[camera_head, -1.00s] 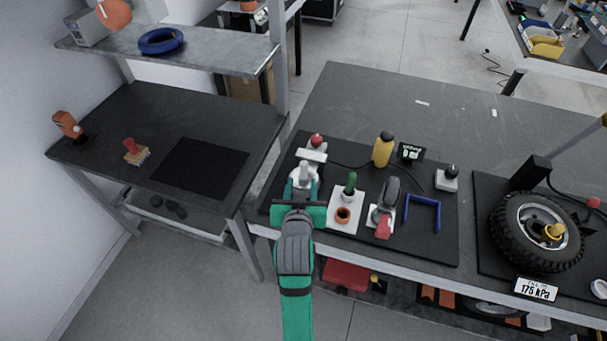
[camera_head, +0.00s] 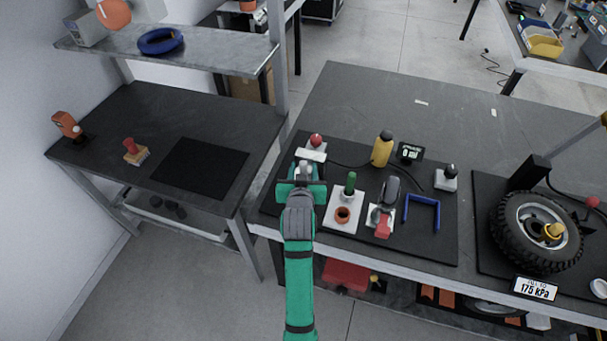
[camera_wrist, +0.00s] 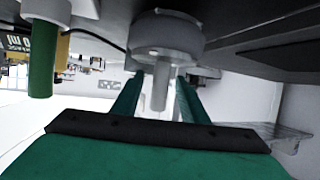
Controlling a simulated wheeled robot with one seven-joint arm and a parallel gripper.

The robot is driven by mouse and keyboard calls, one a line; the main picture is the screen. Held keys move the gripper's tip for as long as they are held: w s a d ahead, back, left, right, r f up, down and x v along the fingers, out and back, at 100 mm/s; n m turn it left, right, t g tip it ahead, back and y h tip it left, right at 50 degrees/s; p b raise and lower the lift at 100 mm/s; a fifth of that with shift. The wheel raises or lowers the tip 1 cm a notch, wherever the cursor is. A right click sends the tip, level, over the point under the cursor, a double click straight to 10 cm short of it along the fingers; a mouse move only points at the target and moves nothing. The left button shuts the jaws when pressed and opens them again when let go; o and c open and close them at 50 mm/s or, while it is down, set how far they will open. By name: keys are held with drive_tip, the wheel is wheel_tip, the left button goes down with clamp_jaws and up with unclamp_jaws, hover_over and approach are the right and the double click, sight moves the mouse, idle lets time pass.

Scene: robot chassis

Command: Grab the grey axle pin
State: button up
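The grey axle pin (camera_head: 304,168) stands on the dark mat at the near left of the workbench, partly hidden by my gripper (camera_head: 301,184) in the head view. In the wrist view the pin (camera_wrist: 158,85) shows a wide round part and a narrow shaft. My gripper (camera_wrist: 158,105) is open, with one green finger on each side of the shaft. Gaps show between the shaft and both fingers.
A green pin (camera_head: 350,184) stands close to the right; it also shows in the wrist view (camera_wrist: 42,58). An orange ring (camera_head: 343,215), a red-tipped tool (camera_head: 383,228), a blue U-shaped bracket (camera_head: 423,199) and a yellow bottle (camera_head: 383,150) are further right. A red button (camera_head: 316,140) stands behind.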

drive_tip(key=shift+c, duration=0.2)
clamp_jaws()
